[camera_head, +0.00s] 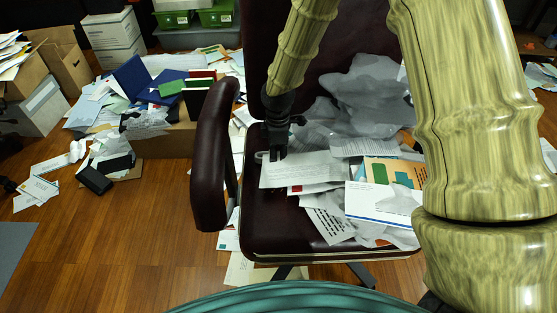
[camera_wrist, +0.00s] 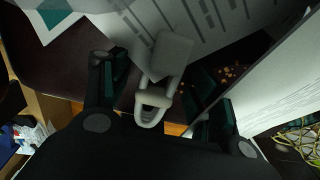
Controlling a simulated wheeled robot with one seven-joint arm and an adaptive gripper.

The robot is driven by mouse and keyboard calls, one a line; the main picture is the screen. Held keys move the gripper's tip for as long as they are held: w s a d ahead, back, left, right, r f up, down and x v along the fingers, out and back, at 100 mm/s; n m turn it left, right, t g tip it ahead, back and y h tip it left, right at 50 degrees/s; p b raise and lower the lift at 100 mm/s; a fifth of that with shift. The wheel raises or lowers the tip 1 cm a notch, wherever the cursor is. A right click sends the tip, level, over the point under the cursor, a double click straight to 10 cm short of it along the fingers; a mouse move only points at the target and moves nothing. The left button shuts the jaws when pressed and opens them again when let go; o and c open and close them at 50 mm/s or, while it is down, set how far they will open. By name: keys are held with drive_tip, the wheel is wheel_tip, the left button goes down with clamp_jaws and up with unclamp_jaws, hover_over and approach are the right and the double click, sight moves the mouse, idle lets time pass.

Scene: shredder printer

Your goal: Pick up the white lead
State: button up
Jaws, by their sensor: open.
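The white lead (camera_wrist: 153,101) shows in the wrist view as a pale looped piece with a flat block-like end. It lies at the edge of the papers on the dark red chair seat (camera_head: 263,225). My gripper (camera_wrist: 161,78) is open, with one dark finger on each side of the lead and visible gaps between. In the head view my gripper (camera_head: 278,153) points down at the left part of the seat, at the edge of a printed sheet (camera_head: 300,170).
Loose papers and envelopes (camera_head: 385,203) and a crumpled grey translucent bag (camera_head: 365,95) cover the seat. The chair's armrest (camera_head: 213,155) stands close on the left. A paper-strewn box (camera_head: 165,142) is further left. The wooden floor at front left is mostly clear.

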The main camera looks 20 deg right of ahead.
drive_tip(key=shift+f, duration=0.35)
drive_tip(key=c, duration=1.2)
drive_tip(key=shift+r, duration=0.1)
